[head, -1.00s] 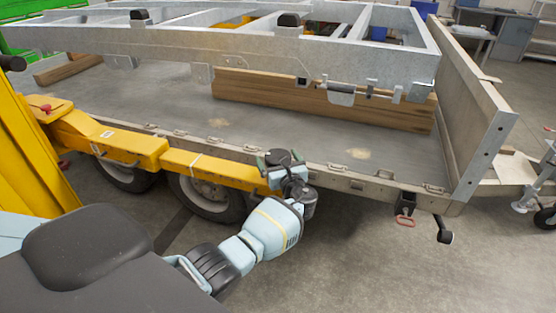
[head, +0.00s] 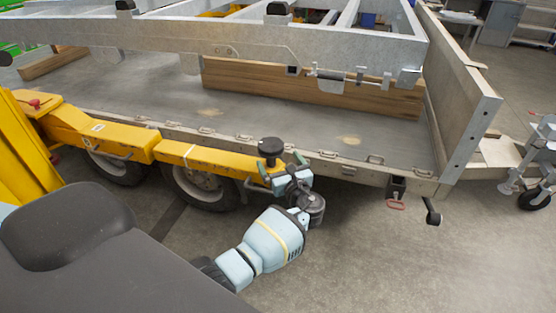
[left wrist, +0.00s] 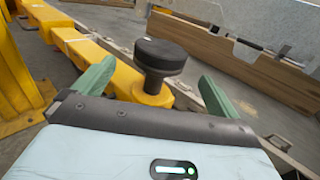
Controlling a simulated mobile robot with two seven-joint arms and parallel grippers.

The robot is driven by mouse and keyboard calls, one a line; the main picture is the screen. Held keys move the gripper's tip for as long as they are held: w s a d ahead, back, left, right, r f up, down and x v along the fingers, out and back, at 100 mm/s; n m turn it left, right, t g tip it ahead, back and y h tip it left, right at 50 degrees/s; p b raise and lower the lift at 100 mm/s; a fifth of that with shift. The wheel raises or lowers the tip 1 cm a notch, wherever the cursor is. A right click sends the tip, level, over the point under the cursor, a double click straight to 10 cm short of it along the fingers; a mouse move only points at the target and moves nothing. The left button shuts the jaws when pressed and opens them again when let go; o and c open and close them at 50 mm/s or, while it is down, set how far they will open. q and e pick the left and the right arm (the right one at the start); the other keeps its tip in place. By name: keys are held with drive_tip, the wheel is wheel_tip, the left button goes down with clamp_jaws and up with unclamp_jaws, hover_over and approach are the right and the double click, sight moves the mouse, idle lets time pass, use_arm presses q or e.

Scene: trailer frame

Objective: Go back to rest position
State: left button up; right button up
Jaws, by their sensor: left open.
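My left gripper (head: 282,168) is open beside the yellow beam at the trailer's near side. Its two green fingers show spread apart in the left wrist view (left wrist: 156,84), with nothing gripped between them. A black round knob (head: 270,148) stands upright on the end of the yellow beam (head: 188,157), just beyond the fingers. In the left wrist view the knob (left wrist: 160,56) appears in the gap between the fingers; I cannot tell how close they are to it. My right gripper is not in view.
The trailer bed (head: 240,110) lies just beyond my left gripper, carrying a wooden beam (head: 310,90) under a grey metal frame (head: 200,35). A side board (head: 465,95) stands at its right end. Wheels (head: 200,185) sit below the yellow beam. The floor (head: 370,260) at the lower right is clear.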

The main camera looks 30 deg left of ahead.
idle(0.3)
use_arm(q)
drive_tip(key=s+d+f+n+g+h, duration=0.1)
drive_tip(key=s+d+f+n+h, duration=0.15)
drive_tip(key=s+f, duration=0.5)
drive_tip(key=s+d+f+n+h, duration=0.2)
drive_tip(key=s+f+n+h, duration=0.15)
drive_tip(key=s+f, duration=0.35)
drive_tip(key=s+d+f+n+g+h, duration=0.1)
drive_tip(key=s+d+f+n+h, duration=0.15)
drive_tip(key=s+f+h, duration=0.4)
drive_tip(key=s+d+n+h, duration=0.2)
drive_tip(key=s+d+n, duration=0.1)
drive_tip(key=s+n, duration=0.4)
drive_tip(key=s+d+n+h, duration=0.2)
drive_tip(key=s+n, duration=0.6)
drive_tip(key=s, duration=0.5)
drive_tip(key=shift+s+d, duration=0.35)
drive_tip(key=shift+d, duration=0.5)
drive_tip(key=shift+c, duration=0.5)
